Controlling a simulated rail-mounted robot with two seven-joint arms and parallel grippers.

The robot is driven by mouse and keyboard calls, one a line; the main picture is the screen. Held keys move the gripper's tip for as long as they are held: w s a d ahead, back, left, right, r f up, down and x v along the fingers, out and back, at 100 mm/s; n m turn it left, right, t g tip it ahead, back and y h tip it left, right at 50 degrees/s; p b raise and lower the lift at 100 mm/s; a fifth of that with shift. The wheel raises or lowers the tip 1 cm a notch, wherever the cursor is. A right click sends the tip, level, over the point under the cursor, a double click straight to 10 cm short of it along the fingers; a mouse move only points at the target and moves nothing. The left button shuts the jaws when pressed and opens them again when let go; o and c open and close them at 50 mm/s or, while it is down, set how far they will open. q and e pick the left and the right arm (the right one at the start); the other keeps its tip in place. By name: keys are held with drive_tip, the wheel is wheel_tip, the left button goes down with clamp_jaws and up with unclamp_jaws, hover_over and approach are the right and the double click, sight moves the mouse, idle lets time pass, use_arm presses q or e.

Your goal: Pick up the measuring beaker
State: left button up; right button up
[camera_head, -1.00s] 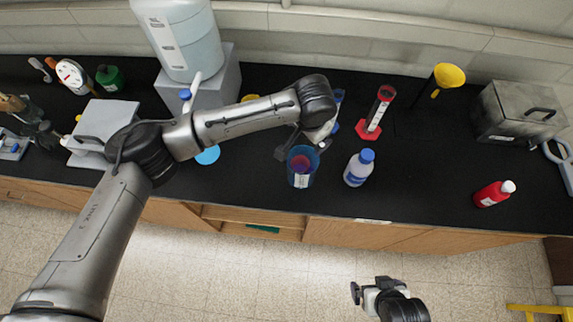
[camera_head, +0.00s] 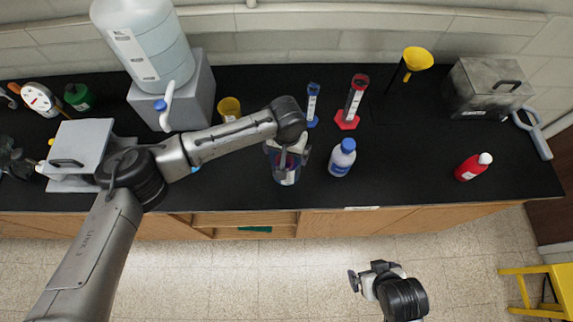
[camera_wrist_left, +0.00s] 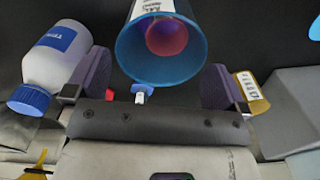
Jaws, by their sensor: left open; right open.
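The measuring beaker, a blue translucent cup (camera_head: 287,176) with a white label, stands on the black bench, partly hidden by my left gripper (camera_head: 288,152) in the head view. In the left wrist view the beaker (camera_wrist_left: 132,58) shows its round blue rim and something red-purple inside. My left gripper (camera_wrist_left: 156,82) is open there, with one dark finger on each side of the rim; I cannot tell whether they touch it. My right gripper (camera_head: 362,280) is open and empty, over the floor in front of the bench.
A white bottle with blue cap (camera_head: 342,158) stands close right of the beaker. A yellow cup (camera_head: 229,108), a blue cylinder (camera_head: 312,104) and a red cylinder (camera_head: 353,104) stand behind. A red bottle (camera_head: 472,168) is farther right, with clear bench between.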

sight(293, 175)
use_arm(q)
drive_tip(key=shift+w+f+p, duration=0.15)
drive_tip(key=shift+f+p, duration=0.25)
drive_tip(key=shift+f, duration=2.55)
drive_tip(key=c, duration=0.7)
drive_tip(key=shift+r, duration=0.1)
